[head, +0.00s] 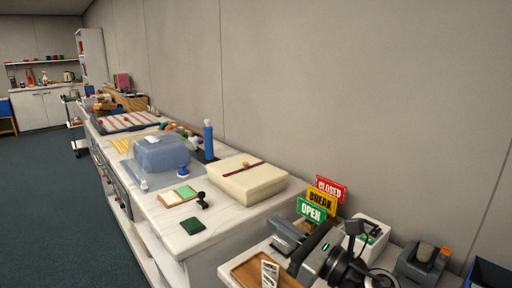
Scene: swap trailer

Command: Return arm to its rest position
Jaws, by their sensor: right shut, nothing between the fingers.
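My right gripper (287,239) is at the bottom of the head view, with its dark arm parts coming in from the lower right. Its fingers are shut and hold nothing. It is over the near counter, in front of the upright OPEN sign (311,211). Part of the counter below it is hidden by the arm. My left gripper is not in view.
BREAK (321,200) and CLOSED (331,188) signs stand behind the gripper. A wooden tray (246,271) lies to its left and a grey device (420,264) stands to its right. Open floor is at left.

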